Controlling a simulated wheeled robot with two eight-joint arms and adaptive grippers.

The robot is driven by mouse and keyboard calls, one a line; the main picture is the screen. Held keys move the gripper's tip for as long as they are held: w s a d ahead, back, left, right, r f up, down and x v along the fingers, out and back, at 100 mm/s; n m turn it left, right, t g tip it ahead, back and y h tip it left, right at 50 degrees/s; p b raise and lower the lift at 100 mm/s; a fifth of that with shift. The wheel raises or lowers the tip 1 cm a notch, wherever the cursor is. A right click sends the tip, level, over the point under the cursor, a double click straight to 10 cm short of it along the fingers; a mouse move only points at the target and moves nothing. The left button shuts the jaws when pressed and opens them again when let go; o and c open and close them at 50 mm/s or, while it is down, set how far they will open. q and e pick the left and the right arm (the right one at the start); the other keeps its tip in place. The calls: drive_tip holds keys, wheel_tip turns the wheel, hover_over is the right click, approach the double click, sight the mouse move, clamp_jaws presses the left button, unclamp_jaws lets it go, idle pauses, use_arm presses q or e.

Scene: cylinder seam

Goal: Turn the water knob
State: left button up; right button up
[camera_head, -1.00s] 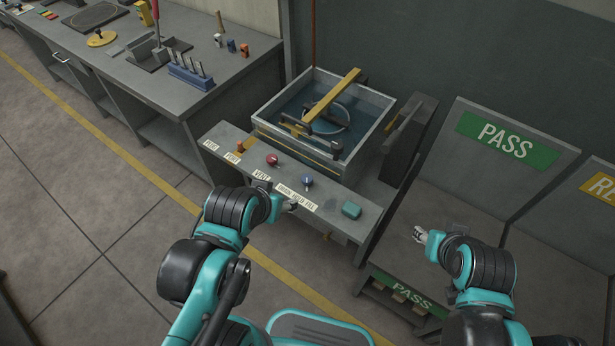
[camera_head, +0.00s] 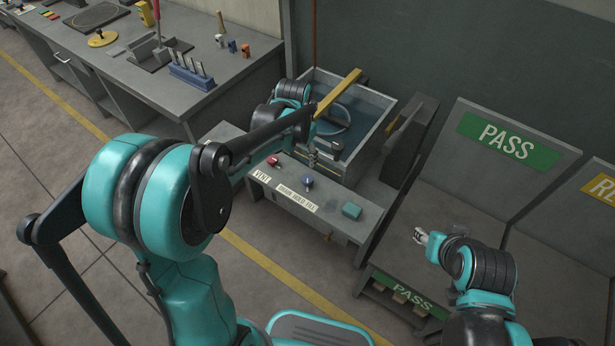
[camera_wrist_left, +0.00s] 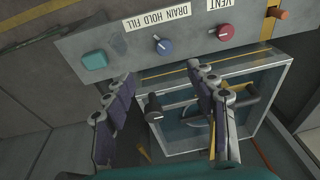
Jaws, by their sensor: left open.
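A red knob (camera_head: 273,160) by the VENT label and a teal button (camera_head: 351,211) flank the blue knob. The glass-walled tank (camera_head: 378,103) holds water, with a yellow bar (camera_head: 340,90) across it. A tool bench (camera_head: 225,78) stands left.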

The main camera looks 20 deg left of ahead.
use_arm(q)
drive_tip(key=m+g, duration=0.2)
hover_over(308, 178)
wheel_tip(308, 178, down, 12)
drive_tip(key=shift+s+a+r, duration=0.1)
drive_tip(key=shift+s+r, duration=0.05)
drive_tip(key=shift+r, duration=0.1)
wheel_tip(308, 178, down, 8)
drive_tip(key=b, duration=0.3)
drive_tip(key=shift+f, duration=0.15)
drive_tip(key=c, duration=1.1)
